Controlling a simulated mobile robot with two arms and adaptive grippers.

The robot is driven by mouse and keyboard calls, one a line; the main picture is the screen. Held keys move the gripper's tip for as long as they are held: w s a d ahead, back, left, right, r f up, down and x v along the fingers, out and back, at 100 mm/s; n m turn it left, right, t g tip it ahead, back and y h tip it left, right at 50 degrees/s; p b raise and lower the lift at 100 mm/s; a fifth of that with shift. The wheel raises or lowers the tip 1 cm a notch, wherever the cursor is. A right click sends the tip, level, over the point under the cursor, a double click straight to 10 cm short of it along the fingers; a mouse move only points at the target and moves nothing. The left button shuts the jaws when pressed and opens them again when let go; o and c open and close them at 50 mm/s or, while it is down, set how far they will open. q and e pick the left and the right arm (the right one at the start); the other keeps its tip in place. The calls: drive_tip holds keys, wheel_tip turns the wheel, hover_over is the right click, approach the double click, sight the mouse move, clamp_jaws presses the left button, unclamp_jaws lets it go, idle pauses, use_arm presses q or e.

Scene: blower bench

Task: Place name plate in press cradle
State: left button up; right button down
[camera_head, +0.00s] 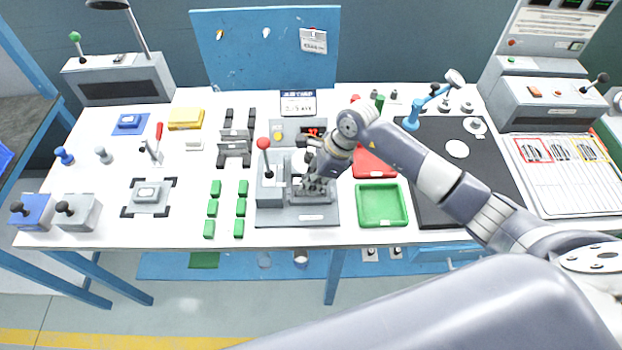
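The press (269,190) is a grey unit with a red-balled lever on a dark grey base at the middle of the bench's front. My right gripper (308,188) points down over the right part of this base, at the cradle area, and covers most of it. A grey block (316,198) shows just under and beside the fingers; I cannot tell whether they touch it. The fingertips are small and dark, so whether they are open or shut is unclear. I cannot make out a name plate there; one may be hidden by the gripper. My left gripper is out of view.
A green tray (381,206) and a red tray (374,162) stand right of the press. Several green blocks (212,208) lie to its left. A black mat (440,190) is farther right. A grey fixture (150,196) stands left.

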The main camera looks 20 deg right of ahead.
drive_tip(key=shift+f, duration=0.1)
drive_tip(key=shift+f+b, duration=0.15)
drive_tip(key=shift+b, duration=0.15)
drive_tip(key=c, duration=2.1)
unclamp_jaws()
drive_tip(key=shift+r+p, duration=0.25)
drive_tip(key=shift+p, duration=0.05)
drive_tip(key=shift+d+r, duration=0.2)
drive_tip(key=shift+r, duration=0.05)
drive_tip(key=b+v, duration=0.2)
drive_tip(key=v, duration=0.9)
drive_tip(key=shift+s+r+b, duration=0.15)
drive_tip(key=shift+b, duration=0.25)
